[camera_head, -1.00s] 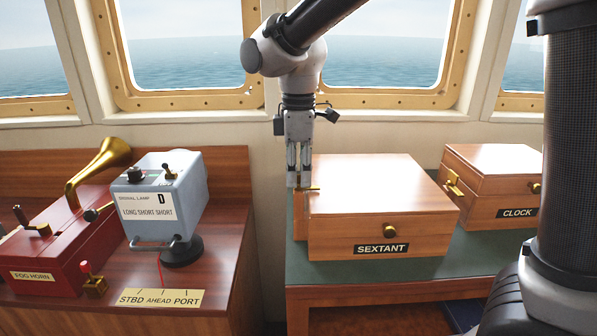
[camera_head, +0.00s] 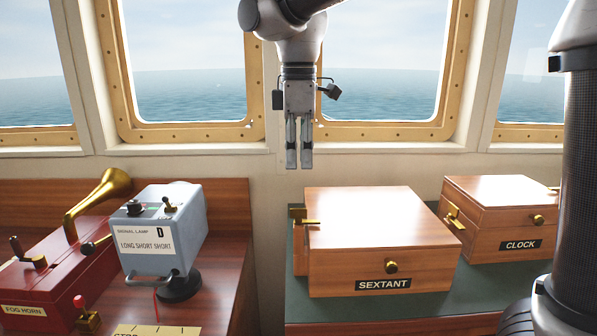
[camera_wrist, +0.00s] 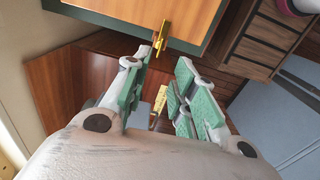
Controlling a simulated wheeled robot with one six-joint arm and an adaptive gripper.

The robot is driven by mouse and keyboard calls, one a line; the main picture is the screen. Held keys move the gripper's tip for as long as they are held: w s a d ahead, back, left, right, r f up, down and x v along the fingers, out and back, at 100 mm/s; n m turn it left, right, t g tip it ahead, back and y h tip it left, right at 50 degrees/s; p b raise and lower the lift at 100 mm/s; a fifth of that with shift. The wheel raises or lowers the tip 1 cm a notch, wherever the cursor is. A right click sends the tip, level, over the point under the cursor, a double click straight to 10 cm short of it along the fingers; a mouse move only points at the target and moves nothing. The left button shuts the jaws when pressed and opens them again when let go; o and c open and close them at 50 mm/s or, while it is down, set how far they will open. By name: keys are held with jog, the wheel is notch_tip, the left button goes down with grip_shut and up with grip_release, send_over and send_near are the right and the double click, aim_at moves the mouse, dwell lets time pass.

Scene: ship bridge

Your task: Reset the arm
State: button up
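My gripper (camera_head: 299,166) hangs pointing down in front of the window, above and a little left of the sextant box in the head view. Its two fingers are a small distance apart with nothing held. In the wrist view the gripper (camera_wrist: 157,90) shows a clear gap between its green pads. The wooden sextant box (camera_head: 380,240) has its lid down, with a brass latch (camera_head: 311,222) on its left side. The latch also shows in the wrist view (camera_wrist: 163,35), beyond the fingertips and apart from them.
The clock box (camera_head: 500,205) stands right of the sextant box on the green-topped table (camera_head: 440,300). The grey signal lamp (camera_head: 160,235) and red fog horn (camera_head: 60,285) stand on the wooden console at left. The space around my gripper is clear.

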jog(key=shift+r, duration=0.15)
jog(key=s+d+f+m+t, duration=0.1)
jog(key=s+d+m, duration=0.4)
jog(key=d, duration=0.6)
jog(key=s+d+f+m+t, duration=0.2)
jog(key=s+d+f+m, duration=0.2)
jog(key=d, duration=0.7)
jog(key=s+d+f+m+t, duration=0.1)
jog(key=s+d+f+m, duration=0.1)
jog(key=s+d+m, duration=0.6)
jog(key=d, duration=0.3)
jog(key=shift+f+m, duration=0.25)
jog(key=shift+m, duration=0.15)
